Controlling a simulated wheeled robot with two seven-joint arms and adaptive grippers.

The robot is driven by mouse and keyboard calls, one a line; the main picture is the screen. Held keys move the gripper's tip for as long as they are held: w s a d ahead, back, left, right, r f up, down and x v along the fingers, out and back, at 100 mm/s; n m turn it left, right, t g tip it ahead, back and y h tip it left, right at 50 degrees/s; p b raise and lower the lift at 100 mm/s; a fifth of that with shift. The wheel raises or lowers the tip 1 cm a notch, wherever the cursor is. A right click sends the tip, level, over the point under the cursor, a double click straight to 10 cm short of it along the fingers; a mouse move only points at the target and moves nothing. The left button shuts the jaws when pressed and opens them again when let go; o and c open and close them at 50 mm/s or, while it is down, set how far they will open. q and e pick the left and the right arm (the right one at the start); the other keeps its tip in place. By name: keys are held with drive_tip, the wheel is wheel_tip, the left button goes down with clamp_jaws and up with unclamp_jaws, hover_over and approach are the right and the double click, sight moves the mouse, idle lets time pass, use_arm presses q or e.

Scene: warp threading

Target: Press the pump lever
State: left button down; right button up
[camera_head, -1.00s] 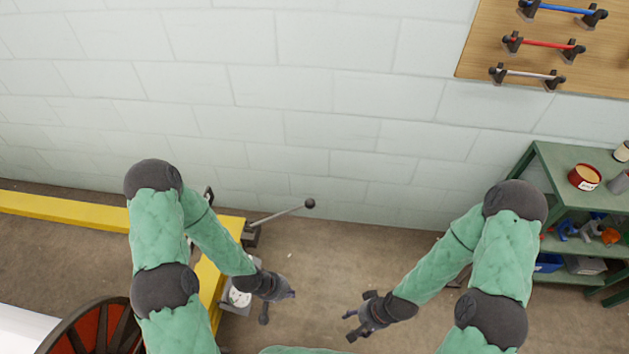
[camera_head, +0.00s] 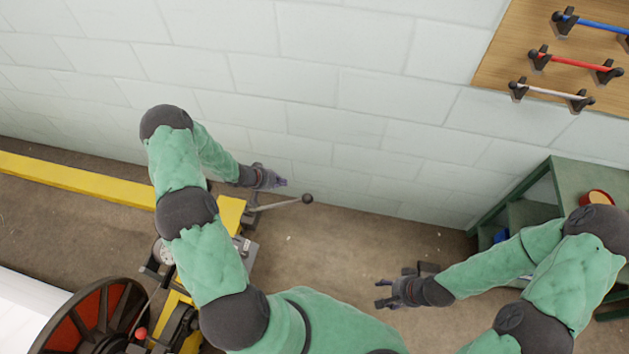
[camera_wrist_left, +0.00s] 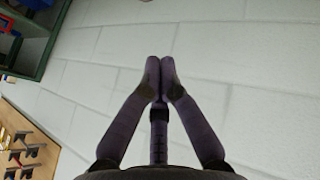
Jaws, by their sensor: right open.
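The pump lever (camera_head: 282,205) is a thin grey rod with a black ball at its end. It sticks out to the right from the pump base on the yellow beam (camera_head: 230,213). My left gripper (camera_head: 279,182) is just above the lever in the head view, apart from it in the picture; the height gap cannot be told. In the left wrist view the fingertips (camera_wrist_left: 160,75) meet with nothing between them. The lever does not show in that view. My right gripper (camera_head: 385,292) is open and empty over the floor, to the right of the lever.
A yellow beam (camera_head: 75,178) runs along the wall. A reel with red panels (camera_head: 98,318) and a red-knobbed lever (camera_head: 141,332) stand at lower left. A green shelf (camera_head: 590,180) is at right, below a board with coloured rods (camera_head: 575,65). The middle floor is clear.

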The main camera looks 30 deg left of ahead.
use_arm(q)
drive_tip(key=shift+w+a+r, duration=0.15)
drive_tip(key=shift+w+a, duration=0.2)
drive_tip(key=shift+a, duration=0.05)
drive_tip(key=shift+s+d+f+b+x, duration=0.3)
drive_tip(key=shift+b+x, duration=0.55)
drive_tip(key=shift+x, duration=1.3)
drive_tip(key=shift+s+d+f+b+x, duration=0.1)
drive_tip(key=shift+s+b+x, duration=0.55)
drive_tip(key=shift+x, duration=1.5)
drive_tip(key=shift+s+d+f+b+x, duration=0.15)
drive_tip(key=shift+b+x, duration=0.85)
drive_tip(key=shift+x, duration=1.15)
drive_tip(key=shift+r, duration=0.1)
drive_tip(key=shift+d, duration=0.1)
